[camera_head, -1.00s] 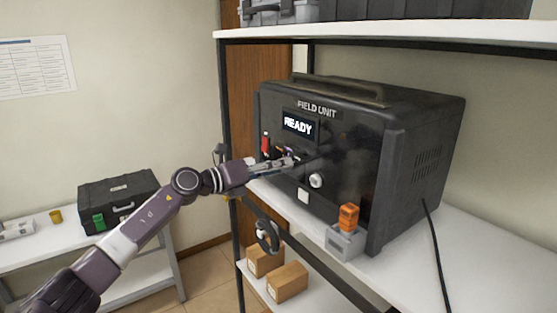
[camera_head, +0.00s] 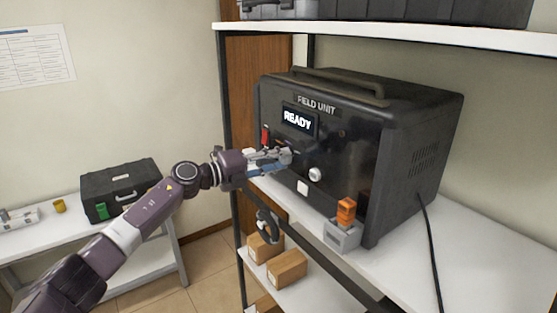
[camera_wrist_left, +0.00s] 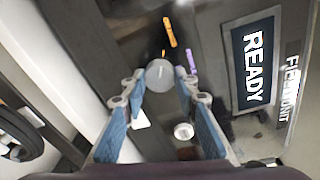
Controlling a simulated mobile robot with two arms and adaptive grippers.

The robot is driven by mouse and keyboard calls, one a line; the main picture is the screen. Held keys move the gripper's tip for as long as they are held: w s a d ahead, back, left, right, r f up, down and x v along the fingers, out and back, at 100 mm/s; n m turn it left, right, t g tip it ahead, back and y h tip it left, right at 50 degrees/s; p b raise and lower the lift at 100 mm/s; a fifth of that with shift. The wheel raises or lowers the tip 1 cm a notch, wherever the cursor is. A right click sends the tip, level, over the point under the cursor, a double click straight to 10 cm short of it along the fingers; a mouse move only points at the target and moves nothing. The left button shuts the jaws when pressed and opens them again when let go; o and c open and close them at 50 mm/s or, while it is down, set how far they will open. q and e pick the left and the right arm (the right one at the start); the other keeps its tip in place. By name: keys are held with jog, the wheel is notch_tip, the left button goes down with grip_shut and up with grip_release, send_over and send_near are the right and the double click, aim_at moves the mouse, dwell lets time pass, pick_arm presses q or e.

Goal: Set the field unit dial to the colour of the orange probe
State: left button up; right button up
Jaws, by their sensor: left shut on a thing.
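The black field unit (camera_head: 345,155) stands on the shelf with its screen (camera_head: 298,121) reading READY. My left gripper (camera_head: 283,158) is at its front panel, shut on a round grey dial knob (camera_wrist_left: 159,75), which the fingers hide in the head view. In the left wrist view, an orange mark (camera_wrist_left: 170,32) and a purple mark (camera_wrist_left: 191,60) sit on the panel near the knob. The orange probe (camera_head: 346,210) stands upright in a grey holder (camera_head: 343,236) in front of the unit. My right gripper is not in view.
Cardboard boxes (camera_head: 287,270) are on the lower shelf.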

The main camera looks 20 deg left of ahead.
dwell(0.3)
pick_arm(q)
jog(key=o, duration=1.2)
jog(key=shift+c, duration=0.2)
jog(key=shift+a, duration=0.1)
jog(key=v, duration=1.1)
jog(key=shift+s+a, duration=0.3)
jog(key=shift+s, duration=0.05)
